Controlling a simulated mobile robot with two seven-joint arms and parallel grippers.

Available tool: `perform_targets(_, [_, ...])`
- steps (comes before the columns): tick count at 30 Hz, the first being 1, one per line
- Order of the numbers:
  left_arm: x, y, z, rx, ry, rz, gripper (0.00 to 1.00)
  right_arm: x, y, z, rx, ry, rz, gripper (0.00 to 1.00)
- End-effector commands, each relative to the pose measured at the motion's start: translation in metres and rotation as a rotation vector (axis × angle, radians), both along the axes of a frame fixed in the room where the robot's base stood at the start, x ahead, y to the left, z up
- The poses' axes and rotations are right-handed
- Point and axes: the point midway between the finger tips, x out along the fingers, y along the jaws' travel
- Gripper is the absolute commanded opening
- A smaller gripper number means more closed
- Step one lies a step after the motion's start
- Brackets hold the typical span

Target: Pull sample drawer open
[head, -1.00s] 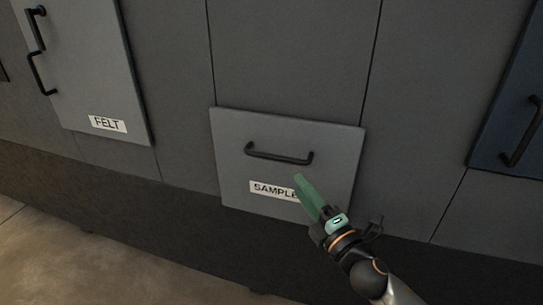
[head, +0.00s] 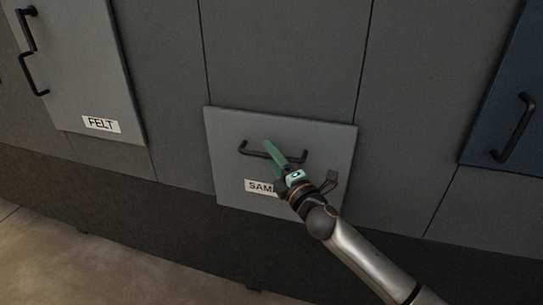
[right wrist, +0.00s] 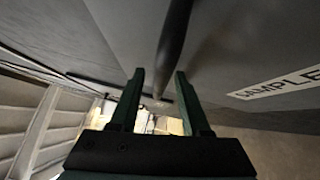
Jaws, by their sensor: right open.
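The sample drawer (head: 335,150) is a grey front panel set low in a dark grey cabinet, flush and shut. Its black bar handle (head: 248,150) runs across the upper part. The "SAMPLE" label (right wrist: 278,84) is partly hidden behind my gripper in the head view. My right gripper (head: 269,150) has green fingers and is at the handle, in front of its middle. In the right wrist view, the handle bar (right wrist: 172,45) passes between the tips of the two open fingers (right wrist: 158,80). Whether they touch it I cannot tell. My left gripper is not in view.
A grey door labelled "FELT" (head: 80,75) with two black handles is at the left. A dark blue panel (head: 500,110) with a black handle (head: 515,130) is at the right. Bare floor (head: 50,245) shows at the lower left.

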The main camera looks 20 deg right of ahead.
Motion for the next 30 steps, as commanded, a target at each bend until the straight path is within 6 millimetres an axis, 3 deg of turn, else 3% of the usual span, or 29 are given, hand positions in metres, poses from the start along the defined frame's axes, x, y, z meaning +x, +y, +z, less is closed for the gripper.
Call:
perform_targets(7, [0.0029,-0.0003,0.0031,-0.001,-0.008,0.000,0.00,0.0002,0.0001,-0.0001,0.000,0.000,0.000,0.45])
perform_targets(19, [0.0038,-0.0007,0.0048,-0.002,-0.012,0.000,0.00,0.0001,-0.0002,-0.0002,0.000,0.000,0.000,0.00])
perform_targets(30, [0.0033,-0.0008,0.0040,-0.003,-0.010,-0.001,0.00,0.0001,-0.0003,-0.0003,-0.001,0.000,0.000,0.00])
